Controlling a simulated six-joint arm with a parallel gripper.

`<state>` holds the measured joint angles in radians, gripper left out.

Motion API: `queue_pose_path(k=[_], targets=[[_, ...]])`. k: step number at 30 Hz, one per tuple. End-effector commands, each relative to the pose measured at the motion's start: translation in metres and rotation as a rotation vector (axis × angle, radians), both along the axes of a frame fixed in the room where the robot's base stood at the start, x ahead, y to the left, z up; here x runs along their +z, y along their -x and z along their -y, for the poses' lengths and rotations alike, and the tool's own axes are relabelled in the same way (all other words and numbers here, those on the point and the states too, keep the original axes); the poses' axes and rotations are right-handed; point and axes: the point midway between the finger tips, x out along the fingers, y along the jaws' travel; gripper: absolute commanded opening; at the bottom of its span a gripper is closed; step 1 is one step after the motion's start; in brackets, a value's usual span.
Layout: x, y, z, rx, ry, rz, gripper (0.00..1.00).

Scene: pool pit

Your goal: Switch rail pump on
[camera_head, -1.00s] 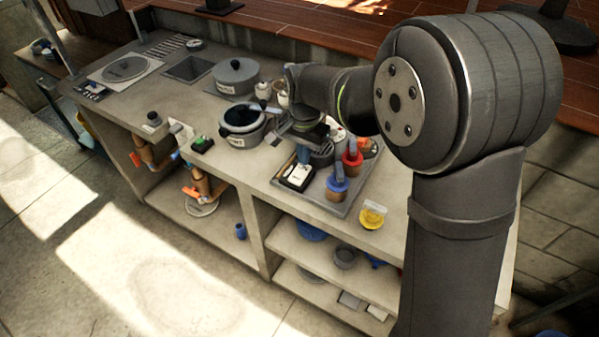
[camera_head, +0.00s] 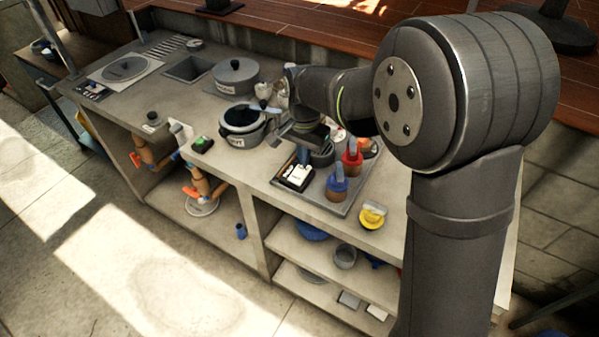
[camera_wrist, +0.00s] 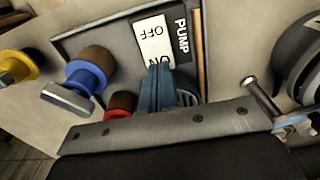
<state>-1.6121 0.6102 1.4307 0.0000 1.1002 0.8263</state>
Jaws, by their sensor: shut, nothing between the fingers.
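The pump switch (camera_head: 299,175) is a white rocker in a black housing, on the grey tray at the front of the counter. In the wrist view its white rocker (camera_wrist: 154,38) carries the words OFF and ON, beside a black PUMP label (camera_wrist: 181,32). My gripper (camera_head: 303,156) is shut and empty, pointing down at the switch. In the wrist view the blue-grey fingertips (camera_wrist: 159,72) lie over the ON end and partly hide that word. I cannot tell whether they touch the rocker or which end is pressed in.
A blue-topped knob (camera_head: 337,180) and a red-topped knob (camera_head: 352,158) stand right of the switch. A yellow knob (camera_head: 372,215) sits at the counter's front edge. An open pot (camera_head: 241,126) and a small black box with a green button (camera_head: 202,145) are to the left.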

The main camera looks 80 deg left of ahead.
Motion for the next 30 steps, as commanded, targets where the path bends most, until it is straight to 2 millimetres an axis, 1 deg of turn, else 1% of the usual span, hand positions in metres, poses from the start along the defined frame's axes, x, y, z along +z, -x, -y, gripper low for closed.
queue_pose_path(k=[30], targets=[[-0.016,0.000,0.000,0.000,0.000,0.000,0.00]])
